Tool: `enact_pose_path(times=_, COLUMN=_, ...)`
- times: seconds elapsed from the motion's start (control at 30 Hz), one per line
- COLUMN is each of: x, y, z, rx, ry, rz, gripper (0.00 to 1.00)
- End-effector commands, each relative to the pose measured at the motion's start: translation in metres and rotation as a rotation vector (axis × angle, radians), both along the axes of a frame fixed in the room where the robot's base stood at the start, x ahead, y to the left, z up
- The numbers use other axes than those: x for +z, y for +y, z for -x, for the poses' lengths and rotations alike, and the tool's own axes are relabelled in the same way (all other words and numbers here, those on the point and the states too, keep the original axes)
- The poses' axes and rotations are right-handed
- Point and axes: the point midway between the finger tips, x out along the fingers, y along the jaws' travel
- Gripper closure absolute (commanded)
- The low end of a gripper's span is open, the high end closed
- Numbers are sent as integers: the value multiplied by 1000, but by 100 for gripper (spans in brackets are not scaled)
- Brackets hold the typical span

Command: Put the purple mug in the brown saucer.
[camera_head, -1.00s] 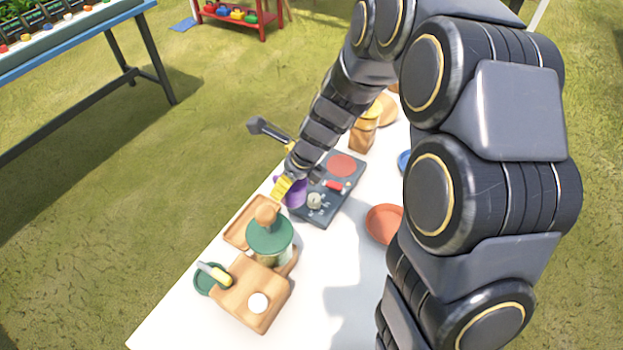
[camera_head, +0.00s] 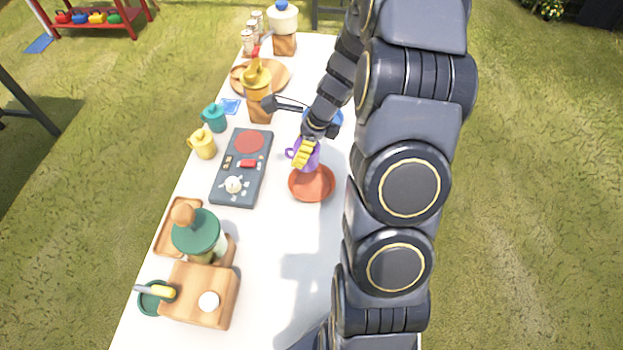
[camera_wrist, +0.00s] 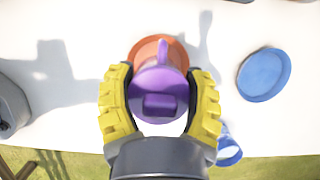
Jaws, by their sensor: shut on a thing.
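The purple mug (camera_head: 313,160) is between the yellow fingers of my gripper (camera_head: 303,154) at the right side of the table. The wrist view shows the purple mug (camera_wrist: 160,100) with my gripper (camera_wrist: 160,84) shut on it, one finger on each side. The reddish-brown saucer (camera_head: 312,186) lies on the white table just nearer than the mug in the head view. In the wrist view the saucer (camera_wrist: 150,46) shows partly behind the mug, which hides much of it. The mug appears held above the table, near the saucer's edge; the exact height is unclear.
A dark cooktop (camera_head: 228,187) lies left of the saucer. A blue saucer (camera_wrist: 264,75) lies right in the wrist view.

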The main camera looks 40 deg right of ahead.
Motion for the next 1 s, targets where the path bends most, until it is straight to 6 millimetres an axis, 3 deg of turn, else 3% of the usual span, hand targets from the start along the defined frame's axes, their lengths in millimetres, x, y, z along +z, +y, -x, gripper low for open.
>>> enact_pose_path(times=0.13, x=-9, y=-10, z=6, rx=1, ry=2, rz=-5, gripper=77)
enact_pose_path(times=0.7, x=-82, y=-9, z=6, rx=2, ry=3, rz=-5, gripper=77)
enact_pose_path(times=1.0, x=-83, y=-10, z=5, rx=2, ry=0, rz=-2, gripper=77)
